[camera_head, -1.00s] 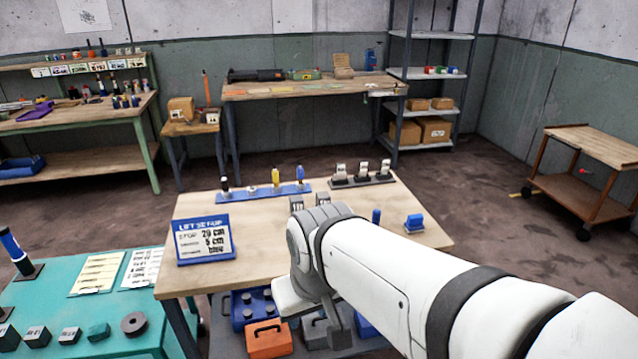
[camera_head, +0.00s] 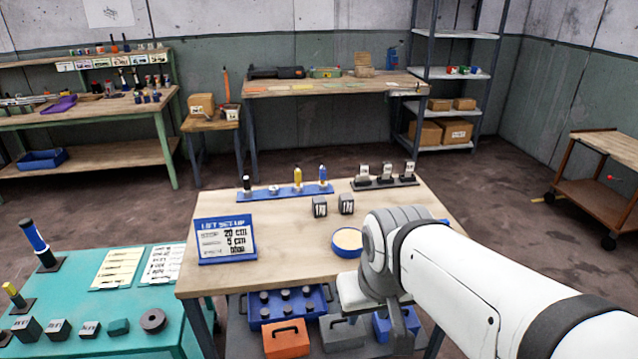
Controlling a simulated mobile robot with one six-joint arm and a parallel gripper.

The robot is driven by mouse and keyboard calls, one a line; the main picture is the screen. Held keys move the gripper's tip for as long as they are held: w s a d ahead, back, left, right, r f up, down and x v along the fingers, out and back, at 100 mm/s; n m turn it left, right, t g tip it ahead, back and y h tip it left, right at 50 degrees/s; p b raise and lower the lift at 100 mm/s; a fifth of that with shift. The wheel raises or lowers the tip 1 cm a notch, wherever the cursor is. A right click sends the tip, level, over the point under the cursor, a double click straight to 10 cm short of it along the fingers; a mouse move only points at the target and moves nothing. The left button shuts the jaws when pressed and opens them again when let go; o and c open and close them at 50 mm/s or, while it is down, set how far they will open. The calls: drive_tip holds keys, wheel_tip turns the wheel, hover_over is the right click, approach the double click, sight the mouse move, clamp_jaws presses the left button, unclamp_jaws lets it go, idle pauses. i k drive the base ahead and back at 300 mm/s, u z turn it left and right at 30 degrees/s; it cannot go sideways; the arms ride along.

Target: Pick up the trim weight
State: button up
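No label reading trim weight is legible. Two small dark cubes with pale marks, a left one (camera_head: 320,207) and a right one (camera_head: 346,204), stand on the wooden table. I cannot tell which of these is the trim weight. My arm comes in from the right, its end over the wooden table's front edge. My gripper (camera_head: 398,328) seems to point down there, partly hidden, right of and nearer than the cubes; its fingers are unclear.
The wooden table (camera_head: 280,268) holds a sign (camera_head: 225,240), a blue dish (camera_head: 347,242), a blue rack (camera_head: 270,193) and a dark rack (camera_head: 384,184). Toolboxes sit below, including an orange one (camera_head: 286,338). The teal table (camera_head: 130,268) is at left.

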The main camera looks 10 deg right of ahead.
sight(346, 201)
drive_tip(key=i, duration=0.95)
